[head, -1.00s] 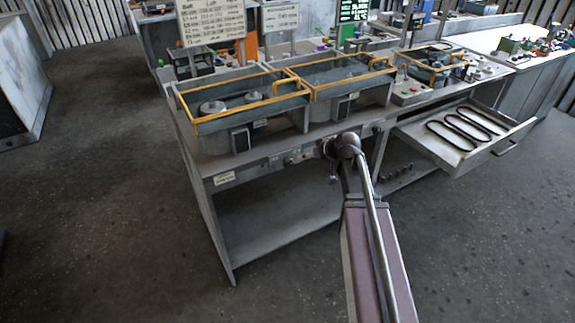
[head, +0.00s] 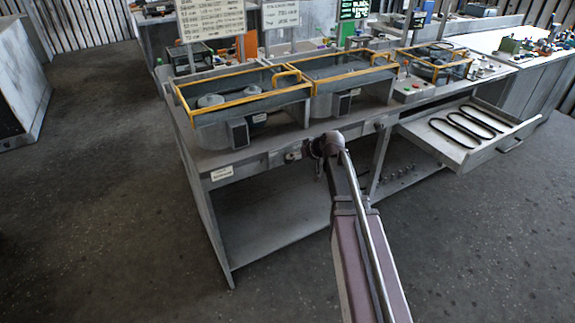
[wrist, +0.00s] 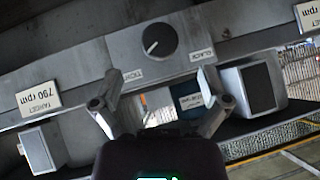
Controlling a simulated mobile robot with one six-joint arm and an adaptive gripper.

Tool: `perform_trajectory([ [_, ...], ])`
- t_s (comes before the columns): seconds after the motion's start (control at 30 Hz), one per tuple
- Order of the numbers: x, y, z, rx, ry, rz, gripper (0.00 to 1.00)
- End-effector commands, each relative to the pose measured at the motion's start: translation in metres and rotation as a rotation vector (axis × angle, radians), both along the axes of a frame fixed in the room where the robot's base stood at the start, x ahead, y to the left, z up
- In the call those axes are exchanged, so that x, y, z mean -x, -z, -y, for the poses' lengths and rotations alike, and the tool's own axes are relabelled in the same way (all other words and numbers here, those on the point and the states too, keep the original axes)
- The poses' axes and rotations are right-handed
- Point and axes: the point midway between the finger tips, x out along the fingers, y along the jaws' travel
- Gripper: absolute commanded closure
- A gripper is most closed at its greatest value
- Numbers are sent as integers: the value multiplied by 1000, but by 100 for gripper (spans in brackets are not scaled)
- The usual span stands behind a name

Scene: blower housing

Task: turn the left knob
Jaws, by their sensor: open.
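In the wrist view, a round dark knob (wrist: 160,40) with a pale pointer line sits on a grey panel, with small labels beside it. My gripper (wrist: 159,78) is open and empty, its two fingertips apart below the knob in the picture and not around it. In the head view, a small dark knob (head: 292,156) shows on the bench's front panel, just left of my gripper (head: 322,150). The fingers are too small to make out there. I cannot tell for certain that both views show the same knob.
The bench (head: 222,175) carries blower housings with yellow-railed guards (head: 245,101). An open drawer (head: 487,152) with dark belts juts out at right. Floor at left is clear.

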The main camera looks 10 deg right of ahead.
Motion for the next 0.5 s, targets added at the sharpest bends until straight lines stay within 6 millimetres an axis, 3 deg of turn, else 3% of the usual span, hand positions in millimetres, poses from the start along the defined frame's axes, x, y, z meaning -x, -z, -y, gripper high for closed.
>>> perform_trajectory([
  [0.2,-17,21,-10,1,-2,0,5],
  [0.5,-33,38,-20,0,0,-1,5],
])
